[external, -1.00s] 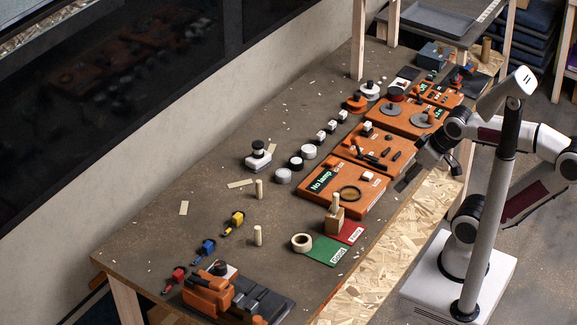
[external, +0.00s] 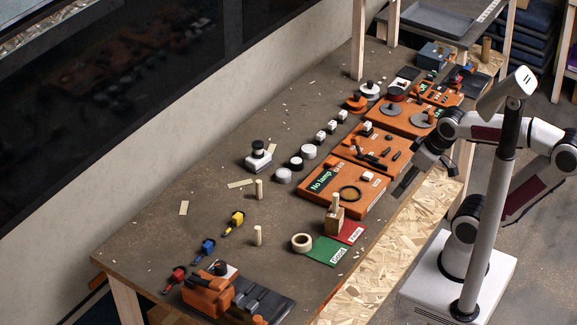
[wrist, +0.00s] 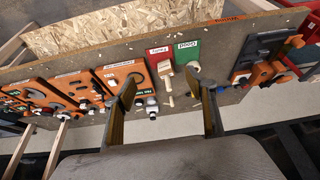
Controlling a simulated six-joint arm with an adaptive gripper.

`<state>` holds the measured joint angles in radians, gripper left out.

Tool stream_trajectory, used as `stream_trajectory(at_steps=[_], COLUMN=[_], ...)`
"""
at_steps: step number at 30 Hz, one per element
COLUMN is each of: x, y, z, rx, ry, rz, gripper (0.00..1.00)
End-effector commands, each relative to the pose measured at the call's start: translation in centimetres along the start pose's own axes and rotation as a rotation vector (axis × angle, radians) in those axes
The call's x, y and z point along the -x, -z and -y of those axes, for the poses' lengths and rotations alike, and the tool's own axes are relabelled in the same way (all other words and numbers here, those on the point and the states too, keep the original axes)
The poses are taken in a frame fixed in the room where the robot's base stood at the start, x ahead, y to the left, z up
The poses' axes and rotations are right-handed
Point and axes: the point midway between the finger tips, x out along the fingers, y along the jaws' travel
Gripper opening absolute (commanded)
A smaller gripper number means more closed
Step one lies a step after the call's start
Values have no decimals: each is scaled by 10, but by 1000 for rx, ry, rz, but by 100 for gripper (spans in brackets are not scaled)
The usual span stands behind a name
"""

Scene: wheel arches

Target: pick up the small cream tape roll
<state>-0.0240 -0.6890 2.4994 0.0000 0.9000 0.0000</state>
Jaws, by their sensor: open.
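The small cream tape roll (external: 302,242) lies flat at the left end of the green "Good" mat (external: 323,251), near the front half of the bench. In the wrist view, the cream roll (wrist: 193,67) shows small at the edge of the green mat (wrist: 187,52), above and between my fingers. My gripper (external: 402,187) is at the bench's front edge, beside the orange "No lamp" board and well to the right of the roll. In the wrist view my gripper (wrist: 163,95) has its two fingers wide apart, with nothing held.
A wooden block with a peg (external: 335,218) stands by the red mat (external: 351,233), close to the roll. A wooden peg (external: 257,235) stands left of it. The orange "No lamp" board (external: 340,190) lies behind. An orange-and-black fixture (external: 235,295) is at the front left.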

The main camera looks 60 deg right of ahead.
Motion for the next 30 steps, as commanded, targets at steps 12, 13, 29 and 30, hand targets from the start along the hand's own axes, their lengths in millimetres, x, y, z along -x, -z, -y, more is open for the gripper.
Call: stream_trajectory(at_steps=[12,13,29,30], x=[-35,-38,-90,-95], y=[18,20,59,62], z=[14,16,40,42], rx=[50,53,123,129], ry=[20,21,41,43], rz=[158,166,313,322], gripper=[56,56,56,56])
